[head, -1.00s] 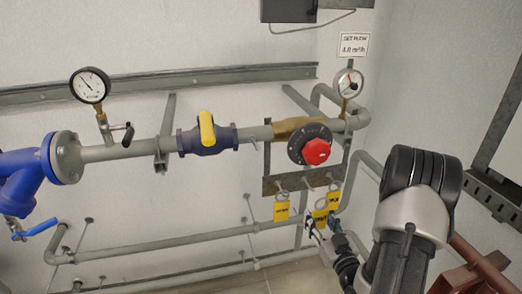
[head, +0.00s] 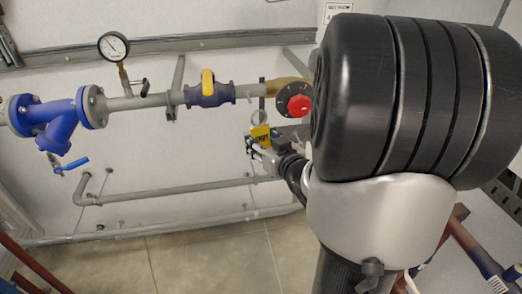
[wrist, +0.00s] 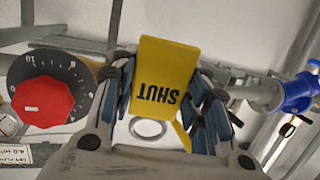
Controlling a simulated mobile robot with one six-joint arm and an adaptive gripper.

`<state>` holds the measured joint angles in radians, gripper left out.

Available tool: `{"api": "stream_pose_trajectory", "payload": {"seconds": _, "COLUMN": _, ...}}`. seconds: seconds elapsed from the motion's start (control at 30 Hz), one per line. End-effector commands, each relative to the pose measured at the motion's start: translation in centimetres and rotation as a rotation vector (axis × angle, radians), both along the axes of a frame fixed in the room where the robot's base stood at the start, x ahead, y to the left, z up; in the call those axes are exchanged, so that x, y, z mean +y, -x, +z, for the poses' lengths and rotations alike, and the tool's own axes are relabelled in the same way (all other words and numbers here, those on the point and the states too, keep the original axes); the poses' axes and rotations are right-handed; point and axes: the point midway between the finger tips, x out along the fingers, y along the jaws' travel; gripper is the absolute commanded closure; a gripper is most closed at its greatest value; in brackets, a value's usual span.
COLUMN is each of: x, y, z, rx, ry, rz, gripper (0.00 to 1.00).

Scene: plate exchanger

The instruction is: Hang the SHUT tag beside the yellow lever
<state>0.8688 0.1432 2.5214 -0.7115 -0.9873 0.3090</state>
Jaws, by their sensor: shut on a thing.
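The yellow SHUT tag (wrist: 165,62) is between the fingers of my gripper (wrist: 166,100) in the wrist view, its lettering upside down. A pale ring (wrist: 148,128) shows below it there. In the head view the tag (head: 261,132) is at the tip of my gripper (head: 254,144), in front of the wall pipes. The yellow lever (head: 208,80) stands upright on a blue valve (head: 210,95), up and left of the tag and apart from it. Whether the ring touches a hook cannot be told.
A red knob (head: 299,104) on a dark dial is right of the tag; it also shows in the wrist view (wrist: 42,100). A gauge (head: 113,45) and a blue strainer (head: 62,118) are at left. My arm hides much of the right. Floor (head: 210,260) in front is clear.

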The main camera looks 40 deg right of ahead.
Motion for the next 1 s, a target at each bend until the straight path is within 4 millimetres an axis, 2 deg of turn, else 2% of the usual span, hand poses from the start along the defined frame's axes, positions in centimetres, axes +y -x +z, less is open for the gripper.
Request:
{"api": "stream_pose_trajectory", "payload": {"seconds": 0.1, "x": 0.2, "y": 0.3, "z": 0.9, "rx": 0.005, "ry": -0.003, "rz": -0.009, "gripper": 0.8}}
{"api": "stream_pose_trajectory", "payload": {"seconds": 0.27, "x": 0.0, "y": 0.0, "z": 0.9, "rx": 0.007, "ry": -0.004, "rz": -0.013, "gripper": 0.8}}
{"api": "stream_pose_trajectory", "payload": {"seconds": 1.0, "x": -2.3, "y": -3.7, "z": 0.5, "rx": 0.006, "ry": -0.004, "rz": -0.012, "gripper": 0.8}}
